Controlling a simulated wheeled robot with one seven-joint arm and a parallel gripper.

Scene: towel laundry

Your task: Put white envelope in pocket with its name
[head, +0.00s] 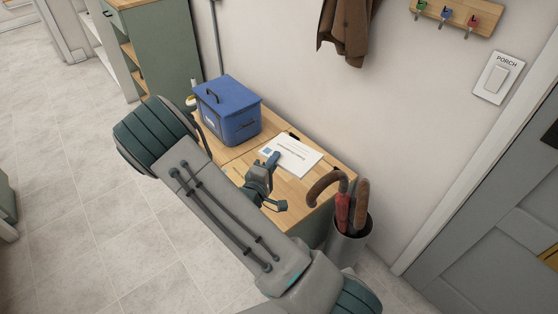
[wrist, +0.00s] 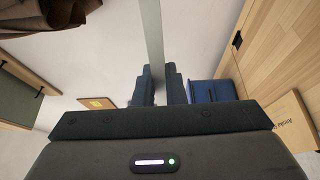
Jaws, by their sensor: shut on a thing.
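The white envelope (head: 298,152) shows nearly face-on over the wooden bench top in the head view, with lines of print too small to read. My gripper (head: 273,159) is at its left edge and is shut on it. In the wrist view the envelope (wrist: 153,40) appears edge-on as a thin pale strip rising from between my dark fingers (wrist: 159,78). I cannot make out a named pocket in either view.
A blue lidded box (head: 229,110) stands on the bench (head: 318,187), left of the envelope. A brown piece with partly readable lettering (wrist: 290,123) lies on the bench. An umbrella stand (head: 348,240) with curved handles is at the bench's right end. A brown coat (head: 345,30) and key hooks (head: 455,15) hang on the wall.

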